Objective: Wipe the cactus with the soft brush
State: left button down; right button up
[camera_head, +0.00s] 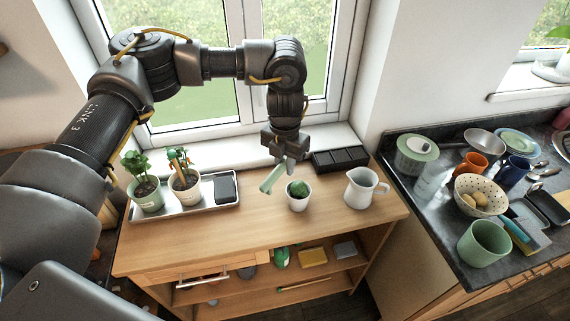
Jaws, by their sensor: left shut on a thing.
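The cactus (298,188) is a small round green plant in a white pot (299,204) on the wooden cabinet top. My left gripper (286,170) points down just above and to the left of the cactus. It is shut on a light green soft brush (271,179), which slants down to the left and hangs over the cabinet top beside the pot. The brush appears apart from the cactus. The held part of the brush is partly hidden by the fingers. My right gripper is not in view.
A tray (197,207) with two potted plants and a dark flat item stands left on the cabinet top (250,236). A white pitcher (360,189) stands right of the cactus, and a black box (340,160) behind. A crowded dark counter (440,228) lies to the right.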

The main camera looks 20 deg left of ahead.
pick_arm(q)
jog(key=shift+f, duration=0.1)
dwell(0.4)
jog(key=shift+s+f+m+b, duration=0.1)
jog(key=shift+f+m+b, duration=0.15)
jog(key=shift+m+b, duration=0.2)
jog(key=s+a+f+m+b, duration=0.2)
jog(key=s+f+m+b, duration=0.3)
jog(key=m, duration=0.6)
jog(key=s+a+f+m+b, duration=0.2)
jog(key=s+f+m+b, duration=0.3)
jog(key=m, duration=0.6)
jog(key=shift+a+f+b, duration=0.2)
jog(key=shift+a+b, duration=0.05)
jog(key=shift+b, duration=0.35)
